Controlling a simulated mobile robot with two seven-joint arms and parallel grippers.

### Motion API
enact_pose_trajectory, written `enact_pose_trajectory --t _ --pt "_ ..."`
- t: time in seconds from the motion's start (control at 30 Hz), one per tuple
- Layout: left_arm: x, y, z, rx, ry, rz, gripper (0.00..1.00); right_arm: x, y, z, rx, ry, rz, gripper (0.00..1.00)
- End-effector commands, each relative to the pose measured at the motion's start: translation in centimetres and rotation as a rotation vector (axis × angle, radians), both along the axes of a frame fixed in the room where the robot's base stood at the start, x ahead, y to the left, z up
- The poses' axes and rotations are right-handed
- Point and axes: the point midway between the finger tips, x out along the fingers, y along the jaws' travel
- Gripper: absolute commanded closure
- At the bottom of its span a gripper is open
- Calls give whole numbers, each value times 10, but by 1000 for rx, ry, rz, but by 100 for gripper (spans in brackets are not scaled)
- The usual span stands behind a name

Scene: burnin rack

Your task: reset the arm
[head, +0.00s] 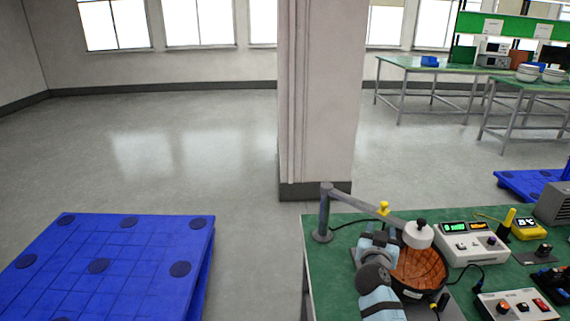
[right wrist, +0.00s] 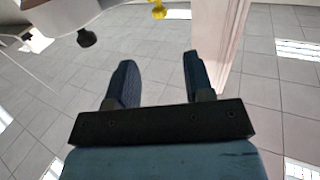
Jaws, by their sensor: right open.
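A jointed grey arm (head: 360,203) rises from a post (head: 323,222) at the left back of the green bench. It carries a yellow knob (head: 383,208) and ends in a white round head (head: 418,236) with a black knob (head: 421,223). The head hangs over a brown-orange round piece with a dark rim (head: 420,268). My right gripper (head: 378,238) is just left of the head, below the grey arm. In the right wrist view my right gripper (right wrist: 157,60) is open and empty; the black knob (right wrist: 86,39) and yellow knob (right wrist: 158,9) show above it. My left gripper is out of view.
White boxes with displays (head: 470,243) and switches (head: 515,305), and a yellow meter (head: 528,228), stand right on the green bench (head: 320,268). A blue pallet (head: 110,262) lies on the floor at left. A pillar (head: 318,95) stands behind. Floor between is clear.

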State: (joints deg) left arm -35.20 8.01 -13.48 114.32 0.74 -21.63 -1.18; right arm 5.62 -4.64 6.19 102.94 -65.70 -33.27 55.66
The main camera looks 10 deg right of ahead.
Motion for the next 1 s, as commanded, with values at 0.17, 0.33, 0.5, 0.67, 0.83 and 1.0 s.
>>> enact_pose_trajectory --t 0.17,0.33,0.5,0.67,0.83,1.0 --pt "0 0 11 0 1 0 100 -19 16 -23 -6 84 79 52" --pt "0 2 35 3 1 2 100 -85 69 -85 -4 295 325 52" --pt "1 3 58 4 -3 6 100 -181 134 -133 32 473 607 52" --pt "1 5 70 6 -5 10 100 -257 177 -151 83 556 785 52" --pt "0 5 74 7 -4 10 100 -295 197 -156 116 586 867 52" --pt "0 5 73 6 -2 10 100 -299 200 -157 121 588 878 52"
